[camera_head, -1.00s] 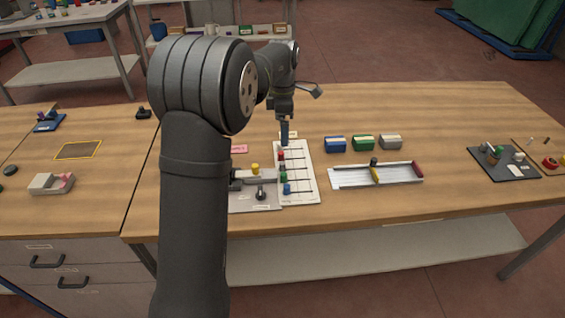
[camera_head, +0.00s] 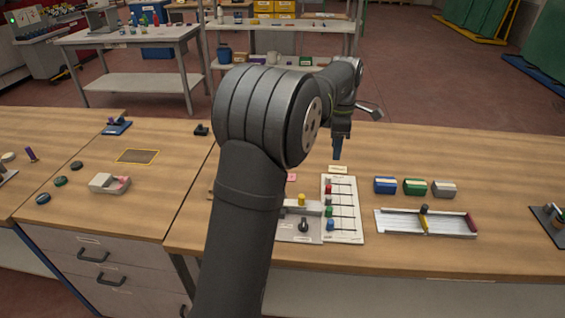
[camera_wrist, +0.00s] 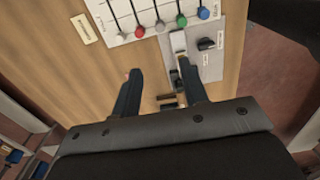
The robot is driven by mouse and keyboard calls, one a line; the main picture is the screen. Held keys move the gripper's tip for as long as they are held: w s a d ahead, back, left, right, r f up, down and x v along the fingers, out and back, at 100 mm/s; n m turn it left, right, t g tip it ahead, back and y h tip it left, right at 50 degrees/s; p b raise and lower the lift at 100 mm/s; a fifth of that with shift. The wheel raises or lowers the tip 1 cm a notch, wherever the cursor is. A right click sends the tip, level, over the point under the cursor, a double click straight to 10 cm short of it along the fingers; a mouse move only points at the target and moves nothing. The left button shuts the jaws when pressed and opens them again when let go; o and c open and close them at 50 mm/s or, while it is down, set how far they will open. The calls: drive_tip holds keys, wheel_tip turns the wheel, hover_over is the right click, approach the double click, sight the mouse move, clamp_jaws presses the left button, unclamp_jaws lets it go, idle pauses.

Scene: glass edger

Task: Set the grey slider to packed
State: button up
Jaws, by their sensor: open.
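A white slider board (camera_head: 347,232) lies on the bench with several coloured knobs along parallel tracks. In the wrist view the grey slider (camera_wrist: 160,27) sits between the red knob (camera_wrist: 139,32) and the green knob (camera_wrist: 181,20), at the near end of its track. The blue knob (camera_wrist: 204,13) is at the right end of the row. My gripper (camera_wrist: 160,68) is open and empty, fingers apart, above the bench. In the head view my gripper (camera_head: 337,157) hangs just beyond the board's far edge.
A grey panel (camera_head: 300,232) with a yellow knob (camera_head: 302,199) and a black knob (camera_head: 303,225) adjoins the board's left.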

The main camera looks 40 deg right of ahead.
sight(329, 197)
drive_tip(key=w+a+f+n+g+h, duration=0.2)
drive_tip(key=w+a+f+n+h, duration=0.15)
drive_tip(key=a, duration=0.35)
drive_tip(key=shift+n+h, duration=0.25)
drive_tip(key=shift+n, duration=0.3)
drive_tip(key=x, duration=1.7)
drive_tip(key=shift+s+d+r, duration=0.15)
drive_tip(key=shift+d, duration=0.2)
clamp_jaws()
